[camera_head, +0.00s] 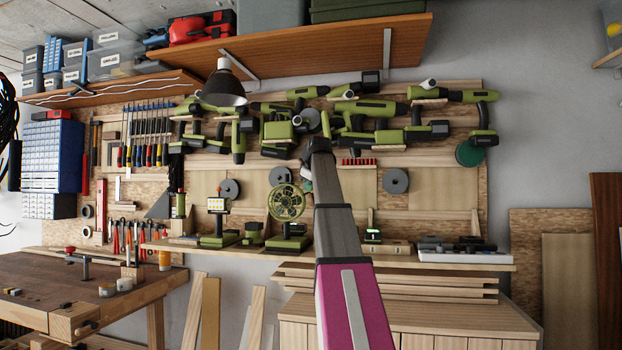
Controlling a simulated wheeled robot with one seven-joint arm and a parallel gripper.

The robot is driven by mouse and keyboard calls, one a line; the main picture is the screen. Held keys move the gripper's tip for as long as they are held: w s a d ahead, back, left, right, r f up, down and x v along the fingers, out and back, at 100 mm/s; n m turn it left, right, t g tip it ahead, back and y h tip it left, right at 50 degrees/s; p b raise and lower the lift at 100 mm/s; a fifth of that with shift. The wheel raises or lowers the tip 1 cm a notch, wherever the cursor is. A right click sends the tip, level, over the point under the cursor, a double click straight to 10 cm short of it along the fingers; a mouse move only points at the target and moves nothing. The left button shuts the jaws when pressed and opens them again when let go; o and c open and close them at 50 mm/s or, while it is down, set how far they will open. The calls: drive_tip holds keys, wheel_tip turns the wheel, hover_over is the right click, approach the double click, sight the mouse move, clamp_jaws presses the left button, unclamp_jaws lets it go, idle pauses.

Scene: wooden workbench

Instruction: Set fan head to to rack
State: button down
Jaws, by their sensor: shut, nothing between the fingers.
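The green fan stands on the narrow wooden shelf below the tool wall. Its round caged head (286,202) faces the room, above its green and dark base (290,239). My arm reaches up from the bottom centre, just right of the fan. My gripper (318,146) is small and dark at its far end, higher than the fan head and in front of the hanging tools. It is shut and holds nothing; its fingertips are hard to make out. The rack (440,91) holds several green power tools on wooden rails, and my gripper hides part of it.
The shelf (460,260) also carries a green work light (217,206) left of the fan and chargers (465,249) at right. A black lamp (223,82) hangs over the rack's left part. A workbench (60,285) stands at lower left, a wooden cabinet (440,320) below.

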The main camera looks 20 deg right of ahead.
drive_tip(key=w+d, duration=0.1)
drive_tip(key=w, duration=0.2)
drive_tip(key=w+d+f, duration=0.1)
drive_tip(key=shift+w+d+f, duration=0.1)
drive_tip(key=shift+w+d, duration=0.2)
drive_tip(key=shift+w+d+n, duration=0.2)
drive_tip(key=shift+d+n, duration=0.05)
drive_tip(key=shift+n, duration=0.05)
idle(0.6)
drive_tip(key=w+d+n+y, duration=0.3)
drive_tip(key=w+n, duration=0.1)
drive_tip(key=w, duration=0.5)
drive_tip(key=shift+w+d+g, duration=0.15)
drive_tip(key=shift+w+g, duration=0.15)
idle(0.5)
idle(0.4)
